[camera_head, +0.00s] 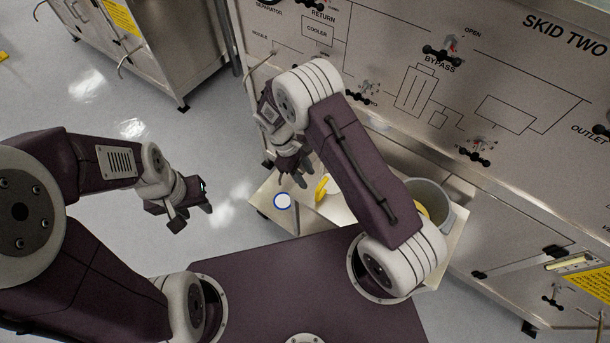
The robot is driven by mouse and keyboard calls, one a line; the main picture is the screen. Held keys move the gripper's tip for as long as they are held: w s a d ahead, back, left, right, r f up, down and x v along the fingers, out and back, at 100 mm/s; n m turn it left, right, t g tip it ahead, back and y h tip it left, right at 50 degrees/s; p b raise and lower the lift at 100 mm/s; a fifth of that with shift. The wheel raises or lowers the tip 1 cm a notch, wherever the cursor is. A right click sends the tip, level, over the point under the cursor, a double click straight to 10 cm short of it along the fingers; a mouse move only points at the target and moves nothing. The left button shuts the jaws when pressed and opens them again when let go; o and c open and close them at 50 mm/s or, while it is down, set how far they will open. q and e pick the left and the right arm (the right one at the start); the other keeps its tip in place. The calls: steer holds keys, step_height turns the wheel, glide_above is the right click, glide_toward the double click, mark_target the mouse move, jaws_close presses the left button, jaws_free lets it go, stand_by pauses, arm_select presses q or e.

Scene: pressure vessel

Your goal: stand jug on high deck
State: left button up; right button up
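My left gripper (192,217) is open and empty over the floor, left of the deck. I cannot make out which surface is the high deck.
A grey bucket (435,201) with something yellow in it stands on the deck's right part, partly hidden by my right arm. The skid panel (400,60) with black valve handles rises close behind. A metal cabinet (165,45) stands at the back left. Floor at left is clear.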

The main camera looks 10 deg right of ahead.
steer(key=s+d+r+m+t+y, duration=0.2)
steer(key=s+d+r+m, duration=0.1)
steer(key=s+r+m, duration=0.4)
steer(key=s+d+r+m+t+y, duration=0.2)
steer(key=s+d+r+m, duration=0.2)
steer(key=r, duration=0.4)
step_height(320, 180, down, 9)
steer(key=b, duration=0.8)
steer(key=shift+w+a+r, duration=0.2)
steer(key=shift+w+a, duration=0.05)
